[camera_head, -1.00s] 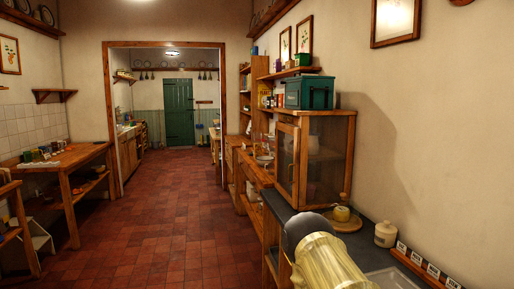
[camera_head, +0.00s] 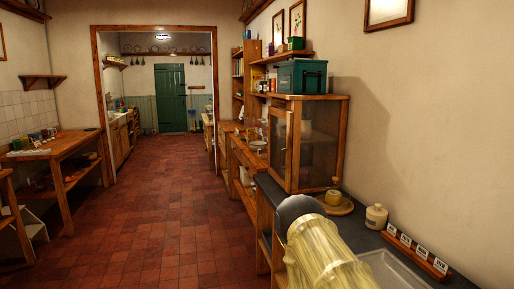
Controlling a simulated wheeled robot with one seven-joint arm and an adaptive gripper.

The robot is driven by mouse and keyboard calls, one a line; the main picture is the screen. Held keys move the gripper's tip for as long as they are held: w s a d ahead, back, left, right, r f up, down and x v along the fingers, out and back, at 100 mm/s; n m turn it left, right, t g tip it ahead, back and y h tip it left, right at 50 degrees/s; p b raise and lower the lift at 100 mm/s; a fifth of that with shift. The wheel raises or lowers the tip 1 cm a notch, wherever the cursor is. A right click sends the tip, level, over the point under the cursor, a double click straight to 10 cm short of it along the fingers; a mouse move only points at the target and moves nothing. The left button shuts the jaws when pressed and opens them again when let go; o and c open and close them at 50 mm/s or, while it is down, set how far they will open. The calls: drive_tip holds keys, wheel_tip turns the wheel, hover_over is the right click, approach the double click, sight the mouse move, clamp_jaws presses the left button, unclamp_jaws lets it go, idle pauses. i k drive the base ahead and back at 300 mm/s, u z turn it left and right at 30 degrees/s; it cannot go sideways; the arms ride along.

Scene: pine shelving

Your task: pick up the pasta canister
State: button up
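I cannot pick out the pasta canister with certainty. A small cream lidded jar (camera_head: 376,217) stands upright on the dark counter (camera_head: 358,238) at the right, but any label on it is too small to read. My gripper is not in view. A pale yellow ribbed cylinder with a dark rounded end fills the bottom centre, in front of the counter. It looks like part of my arm, and it hides some of the counter's front.
A glass-fronted cabinet (camera_head: 320,150) bears a green box (camera_head: 301,76). A rack of small labelled items (camera_head: 415,253) lies nearer. A table (camera_head: 62,148) stands left. The red tiled floor (camera_head: 165,220) is clear.

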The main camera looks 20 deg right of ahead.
sight(250, 121)
drive_tip(key=u, duration=0.15)
drive_tip(key=i, duration=0.55)
drive_tip(key=u, duration=0.45)
drive_tip(key=i, duration=1.7)
drive_tip(key=u, duration=0.15)
drive_tip(key=i, duration=1.8)
drive_tip(key=z, duration=0.9)
drive_tip(key=i, duration=1.65)
drive_tip(key=z, duration=0.75)
